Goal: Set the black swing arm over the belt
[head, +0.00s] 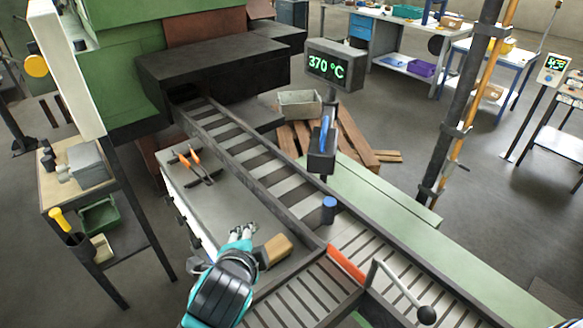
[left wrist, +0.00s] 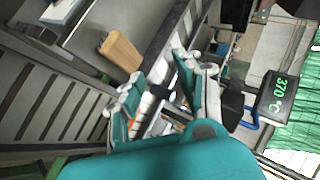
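A black arm-like unit (head: 322,162) with a blue grip (head: 325,135) stands below the 370 °C display (head: 334,66), at the far edge of the conveyor belt (head: 262,172). Whether this is the whole swing arm I cannot tell. In the left wrist view the black unit (left wrist: 232,101) and blue grip (left wrist: 249,122) show at right, beside the display (left wrist: 280,94). My left gripper (head: 243,231) is over the near side table, short of the belt and well apart from the black unit. Its fingers (left wrist: 157,76) are spread and hold nothing visible. My right gripper is not in view.
A wooden block (head: 272,250) lies just right of my left gripper; orange-handled tongs (head: 194,165) lie farther back. A blue-topped post (head: 329,209) stands at the belt's edge. A ball-ended lever (head: 426,313) and orange bar (head: 345,264) are at front right.

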